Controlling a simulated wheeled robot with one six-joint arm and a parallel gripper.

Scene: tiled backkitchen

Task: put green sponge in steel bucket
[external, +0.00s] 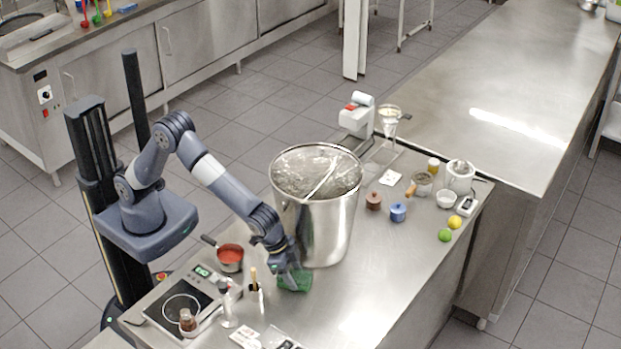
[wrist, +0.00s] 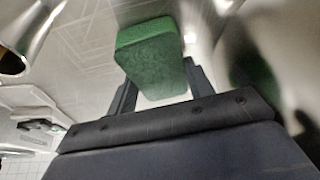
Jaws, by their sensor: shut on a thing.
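The green sponge (external: 293,281) is at the steel counter, in front of the bucket's base in the external view. My gripper (external: 287,268) is shut on it. In the wrist view the sponge (wrist: 152,55) sits between the two fingers of my gripper (wrist: 158,90). I cannot tell whether the sponge touches the counter or is just above it. The tall steel bucket (external: 328,228) stands upright just behind and to the right of my gripper, with a handle across its open top.
A saucepan with red contents (external: 230,257) stands left of my gripper. A hotplate (external: 170,310), a small bottle (external: 228,305) and printed cards (external: 245,337) lie at front left. A blue pot (external: 398,212), a brown pot (external: 374,201) and a lime (external: 445,235) stand right. The front-middle counter is clear.

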